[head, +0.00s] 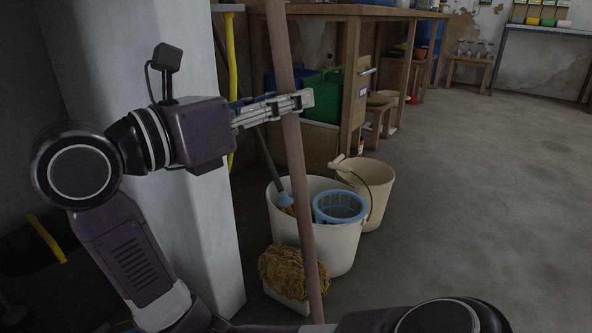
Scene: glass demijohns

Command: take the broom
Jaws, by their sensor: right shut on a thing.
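The broom shows as a long brown wooden handle (303,190), slightly tilted, running from the top edge of the head view down to the bottom edge. Its head is not visible. My right gripper (290,104) is shut around the upper part of this handle, its fingers crossing it from the left. My left gripper is not in view.
Close behind the handle stand a white bucket (341,246) with a blue basket (340,207) and a mop, and a cream bucket (372,190). A yellow stringy mop head (280,272) is low in front. A pale pillar (208,230) is left; the floor (470,200) right is clear.

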